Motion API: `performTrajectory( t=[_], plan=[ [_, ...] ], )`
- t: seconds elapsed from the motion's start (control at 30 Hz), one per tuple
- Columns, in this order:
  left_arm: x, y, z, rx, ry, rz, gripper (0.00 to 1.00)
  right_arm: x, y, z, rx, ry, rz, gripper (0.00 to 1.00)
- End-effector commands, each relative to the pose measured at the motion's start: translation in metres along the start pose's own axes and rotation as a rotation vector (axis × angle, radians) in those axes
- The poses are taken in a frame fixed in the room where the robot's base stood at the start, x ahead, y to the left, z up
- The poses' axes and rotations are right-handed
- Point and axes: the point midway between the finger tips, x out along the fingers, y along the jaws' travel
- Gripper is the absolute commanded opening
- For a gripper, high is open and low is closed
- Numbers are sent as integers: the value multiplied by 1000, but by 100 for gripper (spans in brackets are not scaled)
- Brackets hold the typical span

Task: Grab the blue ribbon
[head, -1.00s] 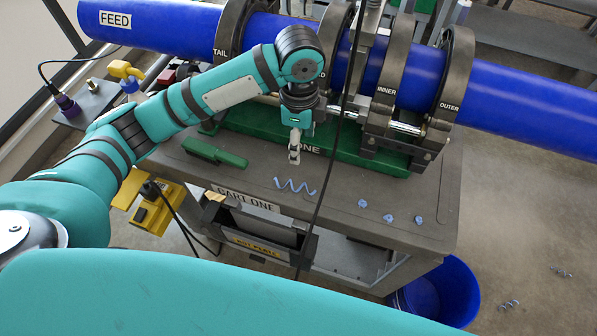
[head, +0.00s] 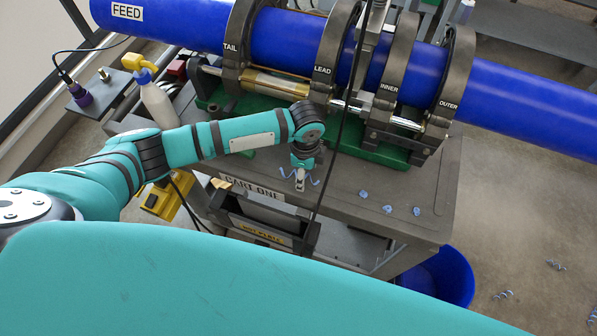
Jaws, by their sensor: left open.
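The blue ribbon (head: 315,181) is a thin wavy curl lying on the grey cart top (head: 345,205), near its front edge. My left gripper (head: 300,184) points down right over the ribbon and hides its middle. Wavy ends of the ribbon show on both sides of the fingers. The gripper is open; whether the fingers touch the ribbon or the cart top I cannot tell. My right gripper is not in view.
Several small blue scraps (head: 388,209) lie to the right on the cart top. The large blue pipe (head: 285,42) in dark clamps runs behind. A black cable (head: 335,130) hangs just right of my gripper. A blue bin (head: 447,277) stands at the lower right.

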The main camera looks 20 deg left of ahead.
Motion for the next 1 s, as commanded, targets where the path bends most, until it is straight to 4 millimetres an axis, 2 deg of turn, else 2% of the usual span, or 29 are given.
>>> performTrajectory(
  t=[0.13,0.37,0.6,0.67,1.0],
  plan=[
    [13,0,1,-1,-2,-1,60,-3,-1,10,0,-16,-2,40],
    [14,-1,1,-1,0,-2,60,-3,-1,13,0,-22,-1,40],
    [14,-1,1,-1,-1,-2,28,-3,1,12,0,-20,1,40],
    [14,-1,1,-1,-1,-2,22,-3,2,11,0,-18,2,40],
    [13,-1,1,-1,-1,-2,22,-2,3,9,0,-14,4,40]
  ],
)
